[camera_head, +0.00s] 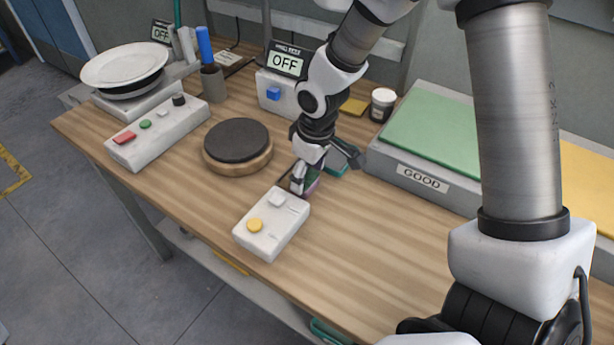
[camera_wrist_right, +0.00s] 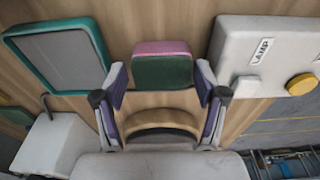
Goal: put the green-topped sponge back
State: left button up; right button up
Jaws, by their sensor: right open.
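The sponge (camera_wrist_right: 162,70) shows in the right wrist view with a green part and a pink part. It lies on the wooden table between the fingertips of my right gripper (camera_wrist_right: 160,78), with gaps on both sides. In the head view my right gripper (camera_head: 308,180) is low over the table and mostly hides the sponge (camera_head: 313,184). A shallow grey tray with a teal rim (camera_wrist_right: 98,42) lies left of the sponge in the right wrist view. The tray is partly hidden behind the gripper in the head view. My left gripper is out of view.
A white lamp box (camera_head: 264,232) with a yellow button stands close in front of the gripper. A round dark pad on a wooden base (camera_head: 237,141) is to its left. The GOOD tray (camera_head: 398,171) stands at right. Bare table (camera_head: 370,240) lies right of the lamp box.

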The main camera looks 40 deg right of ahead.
aim_at(314, 180)
notch_tip(314, 180, up, 10)
jog(key=s, duration=0.1)
jog(key=shift+s+d+p, duration=0.15)
jog(key=shift+d+p, duration=0.1)
jog(key=shift+p, duration=0.15)
